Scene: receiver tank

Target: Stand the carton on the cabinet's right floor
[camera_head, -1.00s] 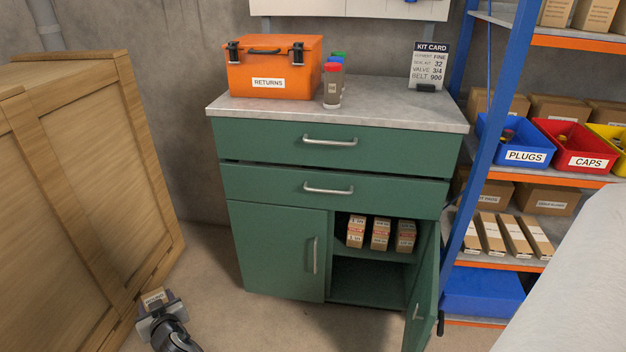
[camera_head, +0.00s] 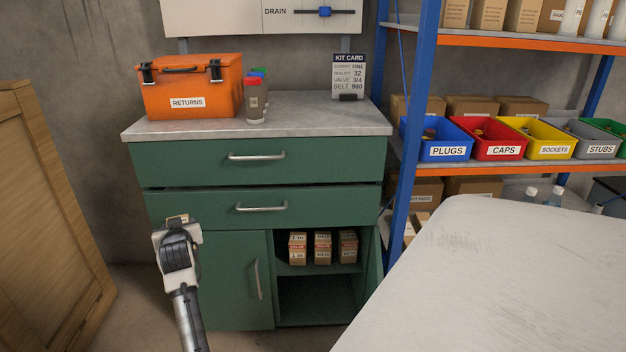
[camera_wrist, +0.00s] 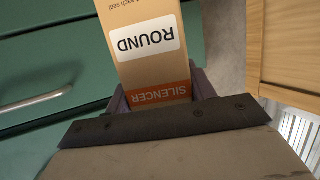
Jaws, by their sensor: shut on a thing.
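My gripper (camera_head: 176,226) is shut on a carton, held in front of the cabinet's closed left door. In the wrist view the carton (camera_wrist: 146,75) is tan with an orange band and a white label reading ROUND, upside down in the picture. In the head view only a sliver of it (camera_head: 178,219) shows above my gripper. The green cabinet (camera_head: 205,285) has its right door (camera_head: 372,268) open. Its right floor (camera_head: 312,318) is dark and looks empty. Several small cartons (camera_head: 322,247) stand on the shelf above that floor.
An orange RETURNS box (camera_head: 190,86), a red-capped bottle (camera_head: 256,103) and a kit card (camera_head: 348,76) stand on the worktop (camera_head: 320,122). A wooden crate (camera_head: 50,220) is at left. Shelving with bins (camera_head: 437,138) and a pale surface (camera_head: 490,270) are at right.

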